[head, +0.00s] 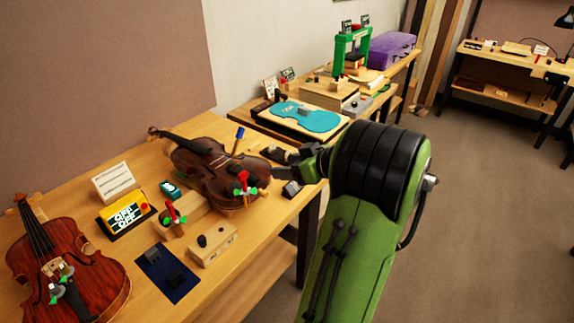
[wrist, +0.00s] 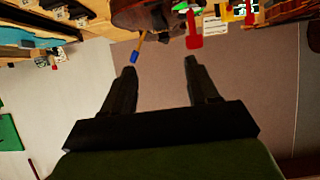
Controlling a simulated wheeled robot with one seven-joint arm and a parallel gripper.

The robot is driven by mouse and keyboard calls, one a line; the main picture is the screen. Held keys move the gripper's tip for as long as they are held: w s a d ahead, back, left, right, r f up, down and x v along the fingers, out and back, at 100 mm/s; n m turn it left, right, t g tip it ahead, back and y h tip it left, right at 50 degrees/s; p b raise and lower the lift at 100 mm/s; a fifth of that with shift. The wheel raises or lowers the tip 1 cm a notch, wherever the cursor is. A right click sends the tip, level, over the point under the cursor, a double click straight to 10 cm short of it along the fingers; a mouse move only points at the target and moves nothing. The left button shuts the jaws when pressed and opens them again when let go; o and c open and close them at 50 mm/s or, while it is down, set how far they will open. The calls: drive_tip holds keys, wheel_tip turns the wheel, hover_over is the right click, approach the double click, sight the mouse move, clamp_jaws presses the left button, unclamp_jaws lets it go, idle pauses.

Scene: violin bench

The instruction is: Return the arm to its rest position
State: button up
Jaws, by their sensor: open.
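My arm is green with black joints and reaches from the lower right of the head view toward the bench. My gripper (wrist: 160,68) is open, with nothing between its two dark fingers in the wrist view. In the head view the arm's end is beside the right edge of the bench, near the dark brown violin (head: 205,165); its fingers are hard to make out there. The wrist view also shows the violin's body (wrist: 155,15) beyond the fingertips, with a blue-tipped tool (wrist: 134,57) and a red clamp handle (wrist: 194,42).
The wooden bench (head: 235,275) holds a reddish violin (head: 70,265), a yellow display box (head: 125,214), a dark blue mat (head: 167,273) and a wooden block (head: 213,244). A second bench behind carries a turquoise violin-shaped plate (head: 305,117) and a green press (head: 350,50). Open floor (head: 480,220) lies to the right.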

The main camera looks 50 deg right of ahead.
idle(0.3)
drive_tip(key=w+a+r+n+g+y+p, duration=0.1)
drive_tip(key=a+r+g, duration=0.1)
drive_tip(key=a, duration=0.9)
drive_tip(key=w+a+r+g+p, duration=0.1)
drive_tip(key=a+r+g+p, duration=0.15)
drive_tip(key=a, duration=0.85)
drive_tip(key=s+a+g, duration=0.1)
drive_tip(key=s+a, duration=0.3)
drive_tip(key=s, duration=0.3)
drive_tip(key=s+a+m+g+h+p, duration=0.1)
drive_tip(key=s+a, duration=0.3)
drive_tip(key=s, duration=0.3)
drive_tip(key=shift+a+r, duration=0.15)
drive_tip(key=shift+a, duration=0.2)
drive_tip(key=shift+s, duration=0.1)
